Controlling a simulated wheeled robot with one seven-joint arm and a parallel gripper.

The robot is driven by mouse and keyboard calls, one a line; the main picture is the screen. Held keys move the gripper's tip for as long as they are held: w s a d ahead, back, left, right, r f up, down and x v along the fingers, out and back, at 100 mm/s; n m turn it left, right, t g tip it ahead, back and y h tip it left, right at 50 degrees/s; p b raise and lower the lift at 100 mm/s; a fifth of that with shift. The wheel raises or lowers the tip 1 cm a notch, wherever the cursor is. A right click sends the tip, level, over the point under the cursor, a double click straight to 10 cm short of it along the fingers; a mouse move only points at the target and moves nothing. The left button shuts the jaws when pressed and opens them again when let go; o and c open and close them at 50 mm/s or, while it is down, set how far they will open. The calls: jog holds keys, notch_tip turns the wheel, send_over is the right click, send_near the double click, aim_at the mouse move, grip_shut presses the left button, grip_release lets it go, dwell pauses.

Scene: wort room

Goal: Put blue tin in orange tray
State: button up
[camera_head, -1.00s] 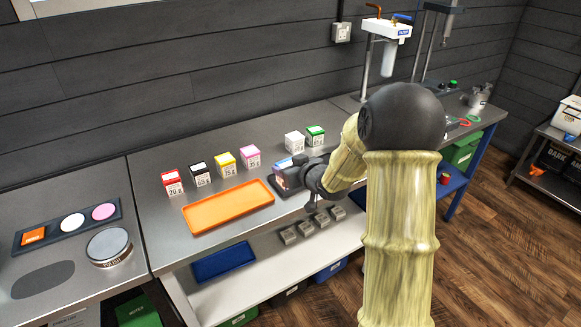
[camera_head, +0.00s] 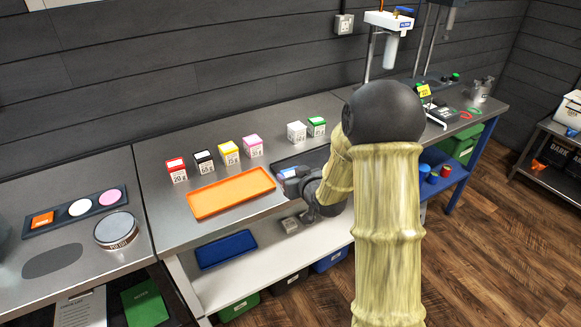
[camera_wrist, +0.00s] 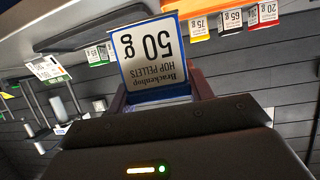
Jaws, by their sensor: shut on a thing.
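My gripper (camera_head: 292,178) is shut on the blue tin, just right of the orange tray and over the front part of the bench. The blue tin (camera_wrist: 150,55) fills the middle of the wrist view, with a white label reading "50 g" and "Hop Pellets" upside down. In the head view only a bit of the blue tin (camera_head: 288,173) shows beside my gripper; the wrist hides the rest. The orange tray (camera_head: 232,206) lies empty on the steel bench.
Red (camera_head: 176,170), black (camera_head: 204,162), yellow (camera_head: 229,152) and pink (camera_head: 253,146) tins stand behind the orange tray. White (camera_head: 297,131) and green (camera_head: 317,126) tins stand farther right. A dark tray (camera_head: 300,158) lies behind my gripper. A round tin (camera_head: 117,230) stands at left.

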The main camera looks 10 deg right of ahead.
jog(key=s+f+m+h, duration=0.2)
jog(key=s+f+h, duration=0.1)
jog(key=f, duration=0.4)
jog(key=shift+s+f+m, duration=0.3)
jog(key=shift+s, duration=0.3)
jog(key=shift+w+d, duration=0.1)
